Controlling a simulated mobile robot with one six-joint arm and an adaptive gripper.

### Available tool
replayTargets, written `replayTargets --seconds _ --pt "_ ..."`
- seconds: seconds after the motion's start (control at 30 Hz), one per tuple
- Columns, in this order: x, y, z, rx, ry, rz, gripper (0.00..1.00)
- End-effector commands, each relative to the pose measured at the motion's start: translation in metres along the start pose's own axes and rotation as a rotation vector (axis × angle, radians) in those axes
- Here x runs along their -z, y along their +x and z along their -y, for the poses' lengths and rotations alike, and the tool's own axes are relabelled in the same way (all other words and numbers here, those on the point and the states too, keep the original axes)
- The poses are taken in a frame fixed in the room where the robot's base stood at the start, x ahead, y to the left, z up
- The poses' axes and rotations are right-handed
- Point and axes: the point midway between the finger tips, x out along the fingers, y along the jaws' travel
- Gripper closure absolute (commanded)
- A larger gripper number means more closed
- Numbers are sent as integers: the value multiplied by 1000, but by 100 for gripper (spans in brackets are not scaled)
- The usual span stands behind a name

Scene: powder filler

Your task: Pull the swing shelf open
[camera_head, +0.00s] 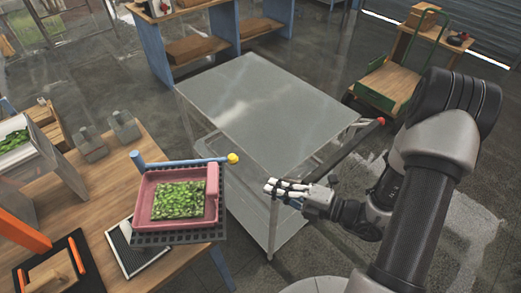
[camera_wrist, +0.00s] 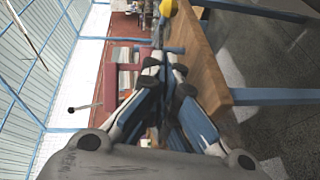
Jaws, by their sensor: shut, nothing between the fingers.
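The swing shelf (camera_head: 180,236) is a dark perforated plate at the right end of the wooden table. A blue bar (camera_head: 190,162) runs along its far side and ends in a yellow knob (camera_head: 233,158). A pink tray (camera_head: 212,205) with green leafy pieces (camera_head: 178,199) sits on the shelf. My gripper (camera_head: 268,187) is shut and empty, to the right of the shelf, apart from the knob and nearer the camera.
The wooden table (camera_head: 95,190) holds grey blocks (camera_head: 124,126), a flat framed panel (camera_head: 130,246) and an orange-black device (camera_head: 62,268). A metal cart (camera_head: 262,105) stands behind my gripper. A green trolley (camera_head: 388,84) is at the back right.

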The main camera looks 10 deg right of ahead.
Motion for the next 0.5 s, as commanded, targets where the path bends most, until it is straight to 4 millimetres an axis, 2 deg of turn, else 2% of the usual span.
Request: replayTargets --seconds 0.17,0.5 --pt "5 15 4 3 3 -15 100" --pt "5 85 4 3 -1 -15 100"
